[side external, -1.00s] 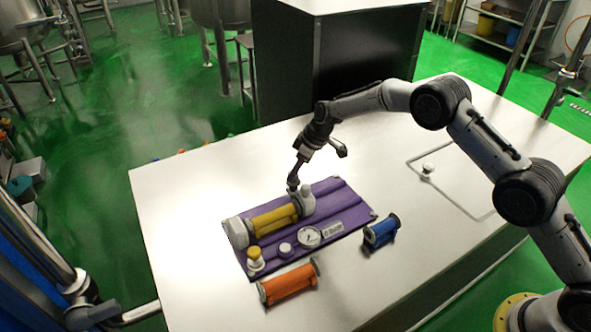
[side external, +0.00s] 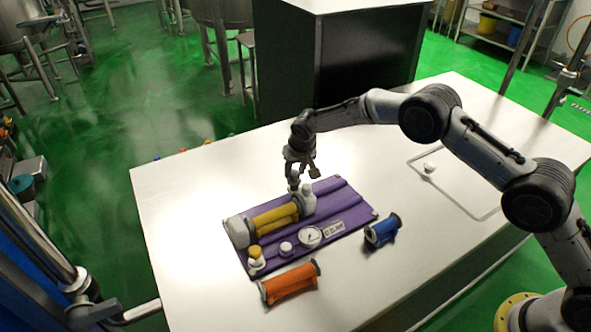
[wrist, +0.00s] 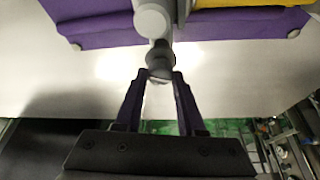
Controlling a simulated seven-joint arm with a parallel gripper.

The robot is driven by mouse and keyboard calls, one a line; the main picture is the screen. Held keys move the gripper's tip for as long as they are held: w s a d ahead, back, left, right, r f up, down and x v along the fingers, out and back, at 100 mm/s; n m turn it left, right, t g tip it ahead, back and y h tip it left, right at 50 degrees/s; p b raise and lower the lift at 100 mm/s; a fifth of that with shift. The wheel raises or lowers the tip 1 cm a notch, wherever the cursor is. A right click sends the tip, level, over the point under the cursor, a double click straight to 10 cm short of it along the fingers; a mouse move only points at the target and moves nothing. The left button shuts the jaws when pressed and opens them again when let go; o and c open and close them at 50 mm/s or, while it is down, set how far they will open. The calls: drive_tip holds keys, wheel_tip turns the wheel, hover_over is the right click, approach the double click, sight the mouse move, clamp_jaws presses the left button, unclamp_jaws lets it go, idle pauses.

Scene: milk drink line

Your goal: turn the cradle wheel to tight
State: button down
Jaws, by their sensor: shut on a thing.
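The purple board (side external: 345,200) lies on the white table and carries a cradle holding a yellow cylinder (side external: 275,219). Light grey end blocks (side external: 237,232) close the cradle. The cradle wheel (side external: 308,198) is at its right end; in the wrist view a pale grey round part (wrist: 152,20) and a dark knob (wrist: 160,62) show there. My gripper (side external: 294,180) comes down from above at this end. In the wrist view my gripper (wrist: 159,78) has its fingertips on either side of the dark knob, shut on it. The contact is partly hidden in the side view.
A round dial (side external: 310,236), a small label plate, and white and yellow caps (side external: 256,255) sit on the board. An orange spool (side external: 290,283) lies in front and a blue spool (side external: 381,231) to the right. A white knob (side external: 429,167) stands farther right. The table's right side is mostly clear.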

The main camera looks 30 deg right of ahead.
drive_tip(key=m+h, duration=0.1)
drive_tip(key=m, duration=0.2)
drive_tip(key=m+h, duration=0.1)
drive_tip(key=m, duration=0.1)
drive_tip(key=shift+a+f+m+g, duration=0.1)
drive_tip(key=shift+a+m+g, duration=0.1)
drive_tip(key=shift+m+g, duration=0.2)
drive_tip(key=m+g, duration=0.1)
drive_tip(key=m, duration=0.1)
drive_tip(key=m+h, duration=0.1)
drive_tip(key=m, duration=0.2)
drive_tip(key=shift+w+a+g, duration=0.1)
drive_tip(key=shift+w+g, duration=0.05)
drive_tip(key=shift+g, duration=0.25)
drive_tip(key=shift+m, duration=0.3)
drive_tip(key=c, duration=0.5)
unclamp_jaws()
drive_tip(key=v, duration=0.7)
drive_tip(key=shift+r, duration=0.25)
